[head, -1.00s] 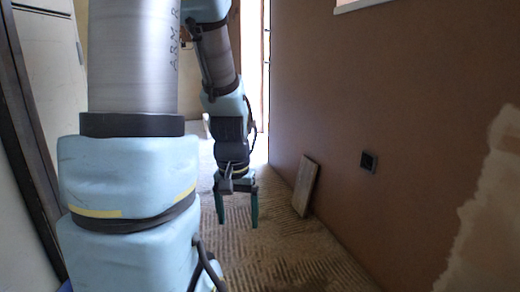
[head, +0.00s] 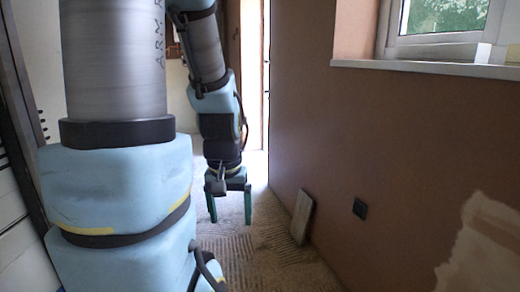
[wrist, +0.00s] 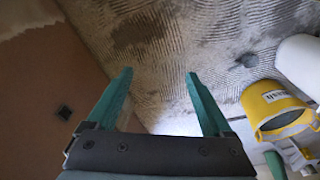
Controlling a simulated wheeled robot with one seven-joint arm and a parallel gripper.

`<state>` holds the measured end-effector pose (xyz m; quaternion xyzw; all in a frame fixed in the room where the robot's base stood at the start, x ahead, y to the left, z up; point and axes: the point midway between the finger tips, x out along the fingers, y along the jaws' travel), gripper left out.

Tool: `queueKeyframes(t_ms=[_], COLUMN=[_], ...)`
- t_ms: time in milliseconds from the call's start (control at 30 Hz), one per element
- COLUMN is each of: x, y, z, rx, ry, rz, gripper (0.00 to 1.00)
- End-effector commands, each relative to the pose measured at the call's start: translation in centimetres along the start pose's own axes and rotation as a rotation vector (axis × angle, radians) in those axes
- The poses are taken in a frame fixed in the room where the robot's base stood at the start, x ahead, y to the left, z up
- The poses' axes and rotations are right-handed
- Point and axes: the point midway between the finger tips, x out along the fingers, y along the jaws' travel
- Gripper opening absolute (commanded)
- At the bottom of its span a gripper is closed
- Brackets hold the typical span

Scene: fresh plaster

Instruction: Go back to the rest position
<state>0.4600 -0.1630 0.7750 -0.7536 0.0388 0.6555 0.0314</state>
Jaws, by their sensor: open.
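My gripper (head: 230,207) hangs from my arm with its two green fingers pointing down, spread apart with nothing between them. It is above the ridged floor, left of the brown wall. In the wrist view my gripper (wrist: 158,82) also shows open and empty, with the floor beyond the fingertips.
A board (head: 302,217) leans on the brown wall (head: 310,120). A dark socket (head: 360,208) is on that wall, below a window sill (head: 430,69). A bright doorway (head: 254,80) stands behind.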

Motion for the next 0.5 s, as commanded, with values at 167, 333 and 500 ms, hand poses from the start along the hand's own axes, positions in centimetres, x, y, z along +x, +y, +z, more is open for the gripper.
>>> queueKeyframes(t_ms=[167, 333, 500], x=[-7.3, -12.2, -15.3], y=[0.0, 0.1, 0.1], z=[-1.0, -1.7, -2.1], rx=[0.0, 0.0, 0.0], ry=[0.0, 0.0, 0.0], rz=[0.0, 0.0, 0.0], gripper=[0.85, 0.85, 0.85])
